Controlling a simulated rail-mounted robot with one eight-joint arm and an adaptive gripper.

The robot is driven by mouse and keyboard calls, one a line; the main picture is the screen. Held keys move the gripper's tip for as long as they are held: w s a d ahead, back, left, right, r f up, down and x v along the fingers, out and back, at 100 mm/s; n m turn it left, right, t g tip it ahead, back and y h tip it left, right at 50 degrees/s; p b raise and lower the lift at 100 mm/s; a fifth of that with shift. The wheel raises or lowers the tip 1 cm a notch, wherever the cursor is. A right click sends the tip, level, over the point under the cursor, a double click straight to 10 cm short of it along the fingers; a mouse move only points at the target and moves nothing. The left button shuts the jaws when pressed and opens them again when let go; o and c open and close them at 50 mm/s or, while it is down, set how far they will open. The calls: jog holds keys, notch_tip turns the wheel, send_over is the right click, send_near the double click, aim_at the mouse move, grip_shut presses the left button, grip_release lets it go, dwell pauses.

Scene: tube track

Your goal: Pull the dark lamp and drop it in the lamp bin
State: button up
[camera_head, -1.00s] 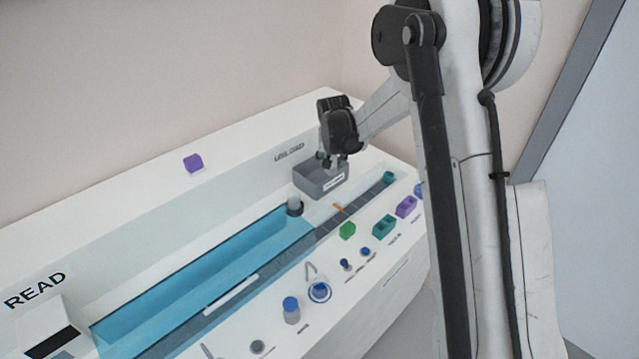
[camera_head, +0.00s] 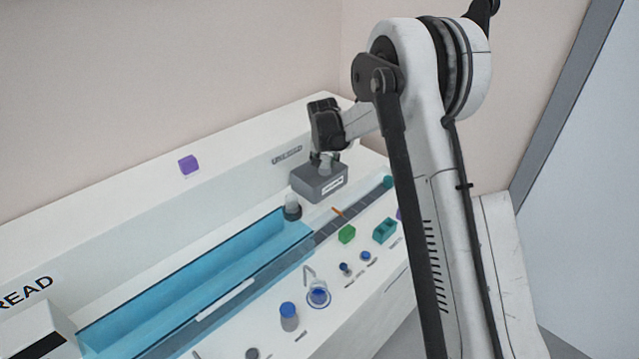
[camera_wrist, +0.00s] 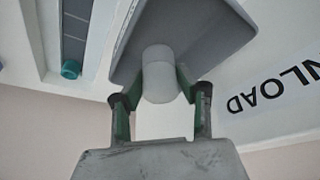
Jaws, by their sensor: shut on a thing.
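My gripper (camera_head: 326,156) points down over a small grey box-shaped bin (camera_head: 318,189) with a white label too small to read. In the wrist view the fingers (camera_wrist: 160,97) are shut on a pale grey, round-ended cylinder (camera_wrist: 160,75), which looks like the lamp. The grey bin (camera_wrist: 215,22) fills the view behind it. The cylinder's far end is over or inside the bin; I cannot tell whether it touches. The cylinder also shows as a pale stub under my gripper in the head view (camera_head: 325,168).
A purple block (camera_head: 188,165) sits on the back ledge.

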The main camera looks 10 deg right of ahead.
jog(key=shift+f, duration=0.4)
jog(key=o, duration=1.2)
jog(key=v, duration=1.2)
jog(key=shift+s, duration=0.1)
